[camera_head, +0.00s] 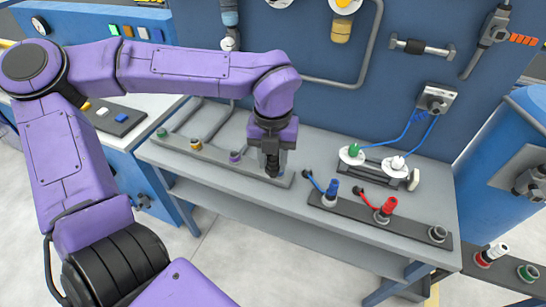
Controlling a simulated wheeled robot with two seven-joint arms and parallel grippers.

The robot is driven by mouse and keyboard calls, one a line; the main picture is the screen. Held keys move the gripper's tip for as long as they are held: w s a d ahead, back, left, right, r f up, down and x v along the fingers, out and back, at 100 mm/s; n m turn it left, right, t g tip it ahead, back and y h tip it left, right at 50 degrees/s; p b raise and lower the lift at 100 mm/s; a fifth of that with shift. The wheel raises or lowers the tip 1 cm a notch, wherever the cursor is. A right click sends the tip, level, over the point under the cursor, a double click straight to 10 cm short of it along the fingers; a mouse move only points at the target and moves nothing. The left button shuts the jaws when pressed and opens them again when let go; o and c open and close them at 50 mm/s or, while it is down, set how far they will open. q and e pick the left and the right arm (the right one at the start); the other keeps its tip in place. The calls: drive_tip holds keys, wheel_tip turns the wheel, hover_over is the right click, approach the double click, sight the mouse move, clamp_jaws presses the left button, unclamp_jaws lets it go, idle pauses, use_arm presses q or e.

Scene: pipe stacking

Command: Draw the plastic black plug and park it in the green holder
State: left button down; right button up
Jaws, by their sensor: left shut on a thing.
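My left gripper (272,158) points straight down over the right end of the long grey strip on the bench. It is shut on the black plug (272,171), a small dark piece mostly hidden by the fingers. I cannot tell whether the plug is still seated in the strip. Two green-ringed holders are in view: one (161,133) at the far left end of the same strip, and one (528,273) on a separate dark strip at the lower right. Both look empty. My right gripper is out of view.
The grey bench (225,190) also bears a dark strip (410,224) with a blue plug (331,188), a red plug (388,206) and an empty grey socket (437,234). Blue cables run from white round connectors (352,154) to a wall box (436,99). A blue panel stands behind.

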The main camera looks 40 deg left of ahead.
use_arm(q)
wheel_tip(320, 180, up, 6)
drive_tip(key=p, duration=0.4)
drive_tip(key=shift+f, duration=0.2)
